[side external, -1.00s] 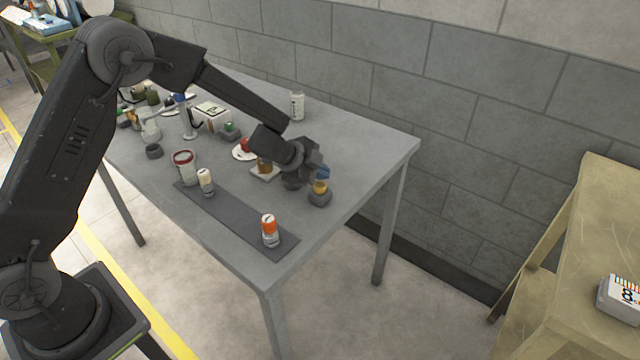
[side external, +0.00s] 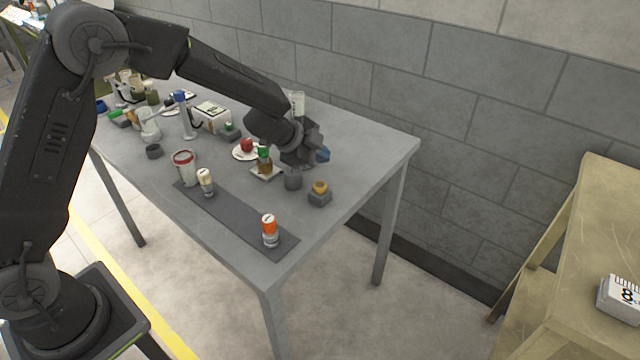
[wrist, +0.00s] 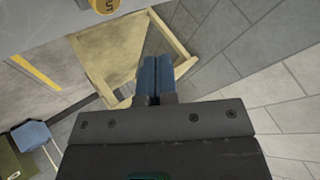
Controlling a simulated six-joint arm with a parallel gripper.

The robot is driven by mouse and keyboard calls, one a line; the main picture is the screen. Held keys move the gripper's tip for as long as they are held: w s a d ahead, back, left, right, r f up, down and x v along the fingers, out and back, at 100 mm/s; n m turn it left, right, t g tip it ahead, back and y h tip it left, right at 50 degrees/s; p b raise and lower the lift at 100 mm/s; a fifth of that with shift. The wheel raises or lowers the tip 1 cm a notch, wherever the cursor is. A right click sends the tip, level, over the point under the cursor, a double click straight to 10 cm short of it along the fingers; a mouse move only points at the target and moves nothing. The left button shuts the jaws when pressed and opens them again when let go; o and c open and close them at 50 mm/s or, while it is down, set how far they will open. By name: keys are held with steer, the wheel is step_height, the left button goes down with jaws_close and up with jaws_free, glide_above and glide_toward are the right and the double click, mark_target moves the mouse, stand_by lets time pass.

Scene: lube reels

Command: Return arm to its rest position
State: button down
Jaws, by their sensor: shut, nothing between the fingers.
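My gripper (side external: 322,156) is above the right part of the grey table (side external: 345,187), near its back edge, apart from the objects below. Its blue fingers (wrist: 157,77) are together and empty in the wrist view. A grey block with a yellow-topped piece (side external: 319,190) stands on the table to the right below my gripper. A small bottle with a green cap (side external: 264,160) stands on a pale square base just left of my gripper. A white plate (side external: 241,155) with a red item (side external: 246,145) lies further left.
Several items crowd the table's left. A grey wall (side external: 400,95) stands behind; a wooden table (side external: 590,230) is at right.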

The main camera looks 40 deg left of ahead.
steer(key=s+a+r+n+t+y, duration=0.1)
steer(key=s+a+r+n+y, duration=0.25)
steer(key=s+r, duration=0.35)
steer(key=s+a+r+n+t+y, duration=0.25)
steer(key=s+a+r+n, duration=0.2)
steer(key=r, duration=0.55)
steer(key=s+d+n+g+h, duration=0.1)
steer(key=s+d+n+g, duration=0.1)
steer(key=s, duration=0.9)
steer(key=s+d+f+n+g+h, duration=0.1)
steer(key=s+d+n+g, duration=0.2)
steer(key=s, duration=0.9)
steer(key=shift+d+f+n+g, duration=0.15)
steer(key=shift+d+n+g, duration=0.2)
steer(key=shift+g, duration=0.3)
